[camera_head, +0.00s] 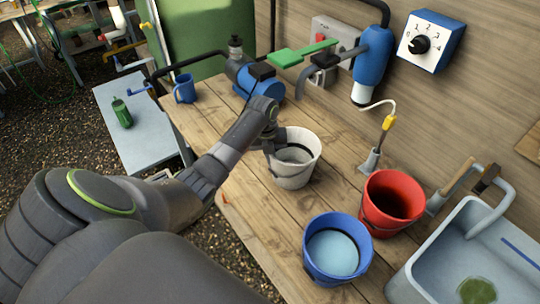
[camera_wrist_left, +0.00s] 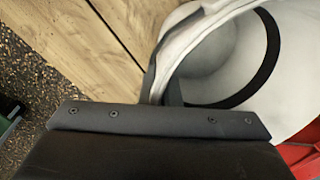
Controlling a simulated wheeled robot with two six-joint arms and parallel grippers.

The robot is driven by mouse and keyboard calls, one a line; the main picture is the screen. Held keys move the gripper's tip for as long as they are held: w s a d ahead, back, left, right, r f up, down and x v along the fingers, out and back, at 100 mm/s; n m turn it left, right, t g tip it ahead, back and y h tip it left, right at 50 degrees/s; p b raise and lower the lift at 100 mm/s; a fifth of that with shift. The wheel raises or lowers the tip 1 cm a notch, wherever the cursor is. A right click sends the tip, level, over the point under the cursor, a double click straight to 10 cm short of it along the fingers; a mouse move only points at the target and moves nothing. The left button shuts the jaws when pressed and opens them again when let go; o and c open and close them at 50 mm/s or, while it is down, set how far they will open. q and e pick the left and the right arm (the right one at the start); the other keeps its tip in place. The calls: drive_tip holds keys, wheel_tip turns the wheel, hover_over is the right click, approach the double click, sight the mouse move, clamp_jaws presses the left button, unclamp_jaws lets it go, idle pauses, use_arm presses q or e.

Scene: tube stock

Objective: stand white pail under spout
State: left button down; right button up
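The white pail (camera_head: 297,170) stands upright on the wooden bench, with a dark band around it. Its pale rim and inside fill the upper right of the left wrist view (camera_wrist_left: 212,62). My left gripper (camera_head: 272,146) is at the pail's left rim and appears shut on its wall; a dark finger shows at the rim in the left wrist view (camera_wrist_left: 168,88). The grey spout (camera_head: 292,80) curves down from the blue pump body (camera_head: 374,58), beyond the pail in the head view. My right gripper is not in view.
A blue pail (camera_head: 312,266) with pale blue contents and a red pail (camera_head: 364,205) stand nearer, beside a grey sink (camera_head: 412,272). A blue mug (camera_head: 185,88) and a blue motor pump (camera_head: 262,84) stand at the back. A dial box (camera_head: 430,40) is on the wall.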

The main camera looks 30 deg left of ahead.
use_arm(q)
drive_tip(key=shift+f, duration=0.2)
idle(0.6)
drive_tip(key=c, duration=1.6)
unclamp_jaws()
drive_tip(key=r, duration=0.4)
drive_tip(key=r+b, duration=0.1)
drive_tip(key=r, duration=0.3)
drive_tip(key=a+r, duration=0.1)
drive_tip(key=r, duration=0.3)
drive_tip(key=shift+s+b, duration=0.35)
drive_tip(key=shift+s, duration=0.05)
drive_tip(key=shift+f, duration=0.15)
